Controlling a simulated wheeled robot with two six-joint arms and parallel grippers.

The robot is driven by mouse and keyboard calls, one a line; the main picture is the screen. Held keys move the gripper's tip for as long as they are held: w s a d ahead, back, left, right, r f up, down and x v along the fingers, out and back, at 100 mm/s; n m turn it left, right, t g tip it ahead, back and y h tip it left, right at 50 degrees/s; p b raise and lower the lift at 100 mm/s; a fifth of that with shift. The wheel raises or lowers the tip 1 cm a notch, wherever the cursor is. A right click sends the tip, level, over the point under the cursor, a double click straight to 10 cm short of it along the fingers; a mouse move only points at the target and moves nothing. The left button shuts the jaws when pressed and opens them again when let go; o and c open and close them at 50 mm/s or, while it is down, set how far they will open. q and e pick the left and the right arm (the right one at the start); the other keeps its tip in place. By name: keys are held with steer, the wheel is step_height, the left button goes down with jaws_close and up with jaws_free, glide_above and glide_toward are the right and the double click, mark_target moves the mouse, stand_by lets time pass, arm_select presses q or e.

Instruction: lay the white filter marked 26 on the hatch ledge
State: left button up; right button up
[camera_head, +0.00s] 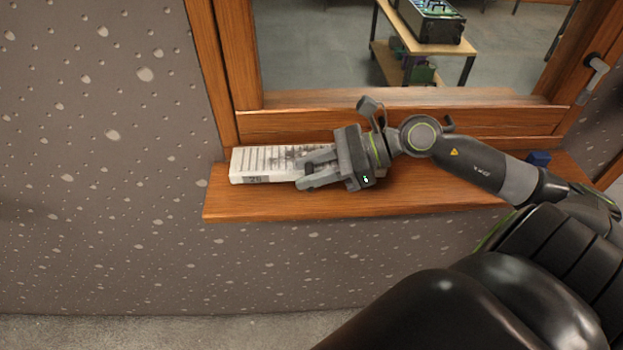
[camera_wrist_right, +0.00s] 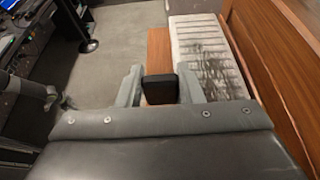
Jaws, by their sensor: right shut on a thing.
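The white filter (camera_head: 262,161) is a flat, ribbed slab with dark smudges on its top. A grey label reading 26 (camera_head: 255,180) is on its front side near the left end. It appears to lie along the left part of the wooden hatch ledge (camera_head: 440,197).
The wooden hatch frame (camera_head: 380,122) rises behind the ledge, with a window handle (camera_head: 594,75) at right. My right arm spans the ledge's right part. Beyond the opening stands a table (camera_head: 424,45) with equipment.

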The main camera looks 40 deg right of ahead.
step_height(320, 180, down, 2)
steer(key=shift+f+p, duration=0.2)
steer(key=shift+p, duration=0.2)
steer(key=shift+f, duration=0.45)
steer(key=o, duration=0.6)
steer(key=shift+f, duration=0.15)
steer(key=o, duration=0.5)
